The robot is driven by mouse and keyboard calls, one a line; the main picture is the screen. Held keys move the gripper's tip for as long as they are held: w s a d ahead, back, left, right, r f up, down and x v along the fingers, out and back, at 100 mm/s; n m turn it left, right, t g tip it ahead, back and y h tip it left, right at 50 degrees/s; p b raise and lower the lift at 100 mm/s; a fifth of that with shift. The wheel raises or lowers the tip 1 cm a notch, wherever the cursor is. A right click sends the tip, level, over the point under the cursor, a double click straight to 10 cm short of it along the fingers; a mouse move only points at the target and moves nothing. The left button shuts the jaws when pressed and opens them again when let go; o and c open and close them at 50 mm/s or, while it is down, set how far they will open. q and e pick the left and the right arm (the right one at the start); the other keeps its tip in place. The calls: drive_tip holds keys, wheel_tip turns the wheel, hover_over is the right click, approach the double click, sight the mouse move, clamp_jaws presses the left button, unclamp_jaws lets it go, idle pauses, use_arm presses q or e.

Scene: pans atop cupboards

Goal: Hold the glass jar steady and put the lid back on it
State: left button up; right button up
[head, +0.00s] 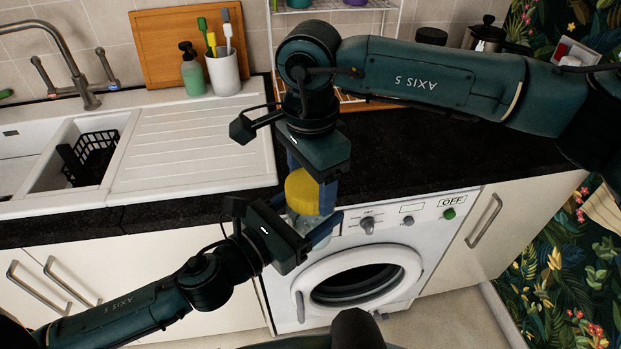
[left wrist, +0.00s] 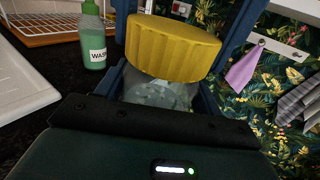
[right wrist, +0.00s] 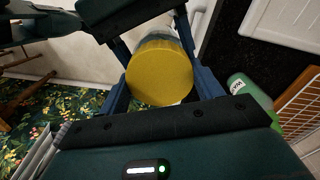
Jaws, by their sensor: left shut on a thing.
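The glass jar (head: 303,222) is held upright, or nearly so, in front of the counter edge. It also shows below the lid in the left wrist view (left wrist: 160,92). My left gripper (head: 312,226) is shut on it from the lower left. The yellow lid (head: 302,192) is directly over the jar's mouth; I cannot tell whether it is seated. It looks slightly tilted in the left wrist view (left wrist: 172,48). My right gripper (head: 311,182) comes from above with a finger on either side of the lid (right wrist: 159,72); whether they press on it is unclear.
The dark worktop (head: 420,150) edge is close behind the jar. The washing machine (head: 445,235) stands below. A green soap bottle (head: 192,72), a white cup of brushes (head: 223,72) and a wire rack (left wrist: 50,27) are farther back on the counter.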

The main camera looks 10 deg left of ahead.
drive_tip(key=o, duration=0.5)
drive_tip(key=shift+o, duration=0.2)
drive_tip(key=shift+r, duration=0.1)
wheel_tip(320, 180, up, 12)
idle(0.6)
